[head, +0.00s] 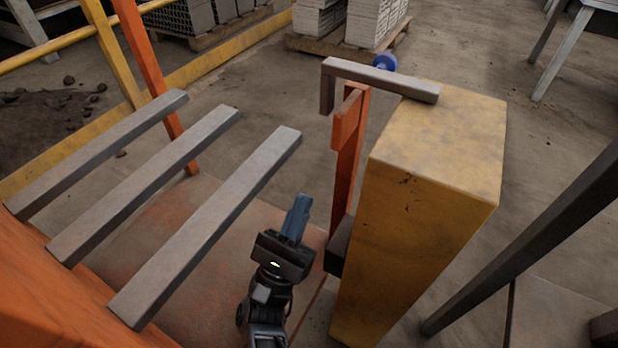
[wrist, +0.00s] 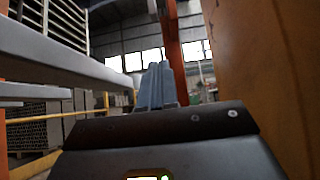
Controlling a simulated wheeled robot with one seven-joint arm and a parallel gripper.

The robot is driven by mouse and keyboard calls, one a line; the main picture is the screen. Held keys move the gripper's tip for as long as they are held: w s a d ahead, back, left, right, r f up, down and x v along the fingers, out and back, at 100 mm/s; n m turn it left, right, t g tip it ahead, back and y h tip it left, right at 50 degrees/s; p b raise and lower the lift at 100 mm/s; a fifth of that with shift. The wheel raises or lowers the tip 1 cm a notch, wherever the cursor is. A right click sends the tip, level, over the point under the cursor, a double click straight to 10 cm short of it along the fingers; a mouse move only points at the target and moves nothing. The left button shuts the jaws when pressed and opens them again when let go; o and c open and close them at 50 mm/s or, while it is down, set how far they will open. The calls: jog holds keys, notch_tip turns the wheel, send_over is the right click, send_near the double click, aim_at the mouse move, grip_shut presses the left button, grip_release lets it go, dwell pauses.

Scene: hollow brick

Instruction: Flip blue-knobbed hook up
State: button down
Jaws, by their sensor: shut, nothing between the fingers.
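The hook is a grey metal bar (head: 385,78) with a blue knob (head: 384,62) on its far side. It lies across the top of a yellow post (head: 440,140), and its bent left end points down beside the top of an orange upright (head: 348,140). My gripper (head: 300,203) is shut and empty, left of the yellow post and in front of the hook in the head view. In the wrist view my gripper (wrist: 157,70) shows its blue fingers together, pointing ahead. The blue knob cannot be made out in the wrist view.
Several grey bars (head: 215,225) reach out from an orange frame on the left of my gripper. A dark slanted beam (head: 530,235) stands right of the yellow post. Pallets of bricks (head: 345,25) stand at the back. Free room shows between the bars and the post.

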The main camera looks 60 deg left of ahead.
aim_at(330, 113)
jog(key=shift+s+d+r+p+x, duration=0.1)
jog(key=shift+s+d+r+x, duration=0.2)
jog(key=shift+x, duration=1.7)
jog(key=shift+s+d+r+p+x, duration=0.15)
jog(key=shift+s+r+x, duration=0.2)
jog(key=shift+x, duration=1.65)
jog(key=shift+s+d+r+p+x, duration=0.1)
jog(key=shift+s+r+x, duration=0.25)
jog(key=shift+x, duration=1.65)
jog(key=shift+w+r, duration=0.1)
